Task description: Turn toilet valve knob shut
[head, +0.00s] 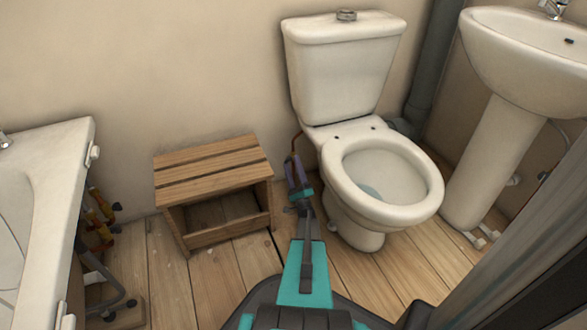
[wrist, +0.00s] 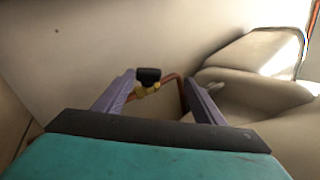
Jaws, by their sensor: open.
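The toilet valve knob (wrist: 148,75) is a small black handle on a brass valve body (wrist: 147,90) with a copper pipe (wrist: 172,78) bending away to the right. In the wrist view it shows between the two purple fingers of my gripper (wrist: 160,88), which stand apart on either side of it. The fingers do not appear to touch the knob. In the head view my gripper (head: 294,170) reaches into the gap left of the toilet (head: 347,70). The knob cannot be made out there; only a bit of copper pipe shows.
A slatted wooden stool (head: 212,175) stands close to the left of my arm. The toilet bowl (head: 385,180) is close on the right. A sink on a pedestal (head: 495,160) is farther right, and a bathtub (head: 60,170) is at the left. The wall is just behind the valve.

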